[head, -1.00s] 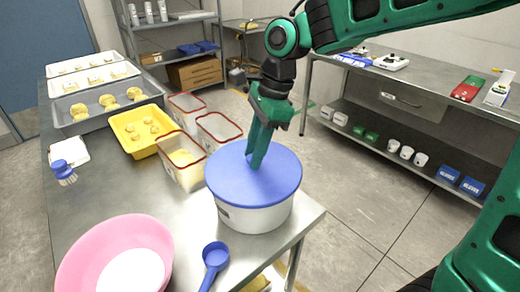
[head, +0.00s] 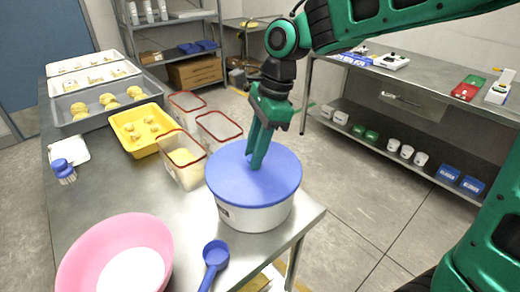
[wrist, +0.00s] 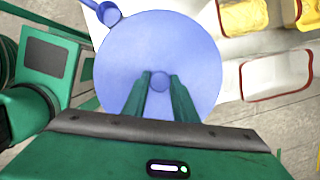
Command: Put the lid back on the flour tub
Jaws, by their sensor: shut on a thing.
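The flour tub (head: 254,217) is a white round tub near the right front corner of the steel table. The blue lid (head: 228,178) lies over the tub's top and looks level. In the wrist view the lid (wrist: 130,60) fills the middle, with a small round knob (wrist: 160,82) at its centre. My gripper (head: 257,166) reaches down to the lid's centre. It also shows in the wrist view (wrist: 160,80), its fingers shut on the knob. The tub's rim is hidden under the lid, so I cannot tell whether the lid is fully seated.
A pink bowl (head: 82,248) with white contents and a blue scoop (head: 215,254) are at the front. Clear red-rimmed containers (head: 190,174) stand close behind the tub. A yellow tray (head: 123,142) and a blue brush (head: 63,169) are further left. Bare table lies left of the tub.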

